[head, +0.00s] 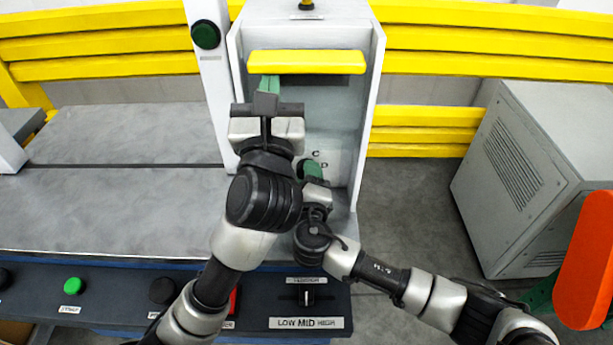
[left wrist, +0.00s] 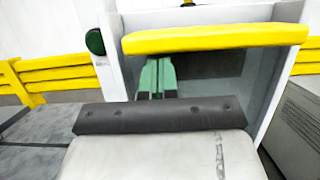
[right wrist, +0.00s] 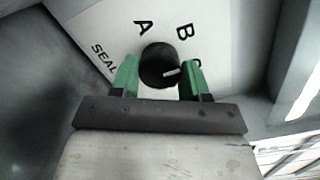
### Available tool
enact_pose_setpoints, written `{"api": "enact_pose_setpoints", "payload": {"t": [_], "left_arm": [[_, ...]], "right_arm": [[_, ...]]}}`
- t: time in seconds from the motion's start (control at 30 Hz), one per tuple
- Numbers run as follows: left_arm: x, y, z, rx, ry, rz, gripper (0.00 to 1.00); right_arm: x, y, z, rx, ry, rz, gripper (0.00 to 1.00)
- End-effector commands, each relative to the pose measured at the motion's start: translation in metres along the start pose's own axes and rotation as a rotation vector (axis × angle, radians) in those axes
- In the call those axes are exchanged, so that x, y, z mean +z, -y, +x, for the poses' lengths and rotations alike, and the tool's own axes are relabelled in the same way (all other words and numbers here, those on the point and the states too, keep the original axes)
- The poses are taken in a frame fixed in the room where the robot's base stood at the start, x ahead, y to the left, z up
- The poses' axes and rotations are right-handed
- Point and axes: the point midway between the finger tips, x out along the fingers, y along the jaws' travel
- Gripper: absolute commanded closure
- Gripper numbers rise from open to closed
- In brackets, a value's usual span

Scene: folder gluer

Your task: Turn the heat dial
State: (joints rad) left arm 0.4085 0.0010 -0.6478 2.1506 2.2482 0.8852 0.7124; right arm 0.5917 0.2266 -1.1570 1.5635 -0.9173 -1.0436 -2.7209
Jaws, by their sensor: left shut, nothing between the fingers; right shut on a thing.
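The black dial (right wrist: 160,66) sits on a white plate with the letters A and B, the word SEAL and a partly hidden letter. Its white mark points right and slightly up, toward the letter behind the right finger. My right gripper (right wrist: 160,78) has its green fingers on both sides of the dial, shut on it. In the head view the right gripper (head: 312,170) is low inside the machine's recess, and the dial is hidden there. My left gripper (left wrist: 157,78) is shut and empty, its green fingers together just below the yellow bar (left wrist: 215,37).
The white side walls (head: 368,110) of the recess stand close around both grippers. A control panel (head: 255,290) with buttons and a LOW MID HIGH switch (head: 307,296) lies in front. A grey cabinet (head: 530,180) stands at right; a grey table (head: 120,210) lies left.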

Motion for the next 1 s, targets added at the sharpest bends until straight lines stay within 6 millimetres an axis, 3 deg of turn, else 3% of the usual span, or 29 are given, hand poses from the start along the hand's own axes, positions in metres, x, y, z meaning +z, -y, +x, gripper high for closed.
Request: {"api": "enact_pose_setpoints", "payload": {"t": [0.47, 1.0], "left_arm": [[0.0010, -0.0001, 0.0001, 0.000, 0.003, -0.001, 1.00], [0.0009, 0.0001, 0.0000, -0.001, 0.003, 0.000, 1.00]], "right_arm": [[0.0002, -0.0010, -0.0006, -0.003, 0.004, 0.113, 0.78], [0.0003, -0.0018, -0.0010, -0.027, 0.015, 0.595, 0.78]]}}
